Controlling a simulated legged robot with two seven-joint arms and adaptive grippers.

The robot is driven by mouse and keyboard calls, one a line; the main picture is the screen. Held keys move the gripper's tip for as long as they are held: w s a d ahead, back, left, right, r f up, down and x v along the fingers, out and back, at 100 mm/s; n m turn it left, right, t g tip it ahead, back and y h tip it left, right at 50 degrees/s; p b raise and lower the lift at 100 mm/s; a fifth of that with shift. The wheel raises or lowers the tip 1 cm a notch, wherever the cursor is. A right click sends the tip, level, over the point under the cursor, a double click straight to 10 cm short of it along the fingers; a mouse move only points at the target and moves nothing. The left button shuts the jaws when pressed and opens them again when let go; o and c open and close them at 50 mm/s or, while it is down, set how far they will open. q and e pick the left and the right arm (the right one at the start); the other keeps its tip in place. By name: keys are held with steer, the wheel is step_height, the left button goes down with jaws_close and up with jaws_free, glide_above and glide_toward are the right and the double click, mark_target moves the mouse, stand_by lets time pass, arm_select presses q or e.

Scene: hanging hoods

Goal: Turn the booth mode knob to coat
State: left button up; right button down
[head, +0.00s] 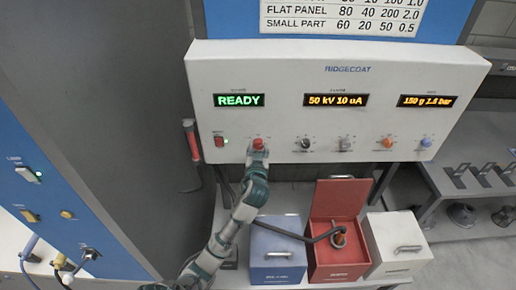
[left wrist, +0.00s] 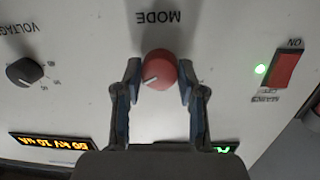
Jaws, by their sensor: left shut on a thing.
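The booth mode knob is a round red knob (head: 258,143) on the white control panel, below the READY display. In the left wrist view the mode knob (left wrist: 159,66) sits under the word MODE, which appears upside down, and its white pointer mark slants to the lower left of the picture. My left gripper (head: 258,153) is at the knob. Its two fingers (left wrist: 159,78) close on either side of it. The knob's position labels, including coat, cannot be read. My right gripper is not in view.
A lit mains switch (head: 221,141) is left of the knob, and a black voltage knob (head: 305,143) is right. Grey, orange and blue knobs continue along the panel. Below stand a blue box (head: 278,262), an open red box (head: 333,274) with a hose, and a white box (head: 393,262).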

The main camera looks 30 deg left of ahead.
arm_select(q)
steer(key=shift+f, duration=0.3)
steer(key=o, duration=0.9)
steer(key=shift+c, duration=0.2)
steer(key=shift+o, duration=1.4)
steer(key=shift+w+r, duration=0.1)
steer(key=v, duration=1.2)
steer(key=shift+a, duration=0.1)
